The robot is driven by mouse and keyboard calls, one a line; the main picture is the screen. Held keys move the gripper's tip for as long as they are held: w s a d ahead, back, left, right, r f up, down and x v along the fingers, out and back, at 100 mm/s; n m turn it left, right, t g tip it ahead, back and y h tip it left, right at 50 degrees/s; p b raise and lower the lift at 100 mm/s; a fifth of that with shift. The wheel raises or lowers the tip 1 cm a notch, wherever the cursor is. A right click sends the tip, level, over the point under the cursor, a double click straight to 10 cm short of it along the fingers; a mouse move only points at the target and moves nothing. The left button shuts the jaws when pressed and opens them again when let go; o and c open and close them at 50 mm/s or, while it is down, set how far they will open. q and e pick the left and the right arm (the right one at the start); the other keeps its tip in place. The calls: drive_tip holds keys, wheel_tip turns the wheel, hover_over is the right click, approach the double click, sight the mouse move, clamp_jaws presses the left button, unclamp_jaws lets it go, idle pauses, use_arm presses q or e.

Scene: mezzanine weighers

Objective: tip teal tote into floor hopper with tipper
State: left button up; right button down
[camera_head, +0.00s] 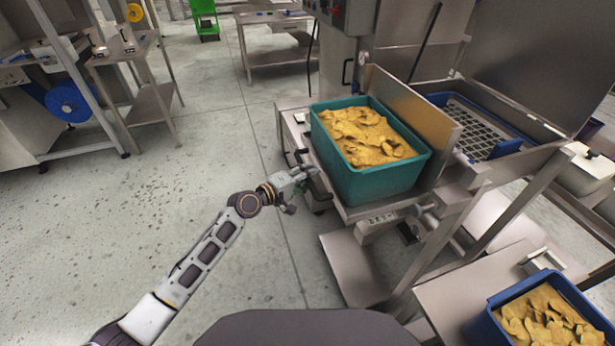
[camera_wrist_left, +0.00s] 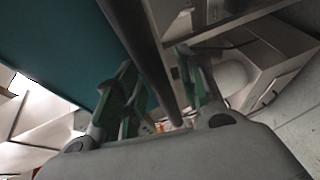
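The teal tote (camera_head: 375,178), full of yellow chips, stands upright on the steel tipper (camera_head: 352,214). Its teal wall also shows in the left wrist view (camera_wrist_left: 60,40). Right of the tipper's upright plate is an opening with a grid and blue edges (camera_head: 480,125), which looks like the hopper. My left gripper (camera_head: 297,184) is low beside the tote's left side. In the left wrist view its green-padded fingers (camera_wrist_left: 157,60) are apart, with a dark bar (camera_wrist_left: 150,45) running between them. I cannot tell whether they touch it. My right gripper is out of view.
A blue tote of chips (camera_head: 545,318) stands on a steel table (camera_head: 455,300) at bottom right. A control box (camera_head: 348,15) with a red button is behind the tipper. Benches stand at the back and left. The floor (camera_head: 130,220) on the left is clear.

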use_arm(q)
clamp_jaws()
idle(0.3)
idle(0.4)
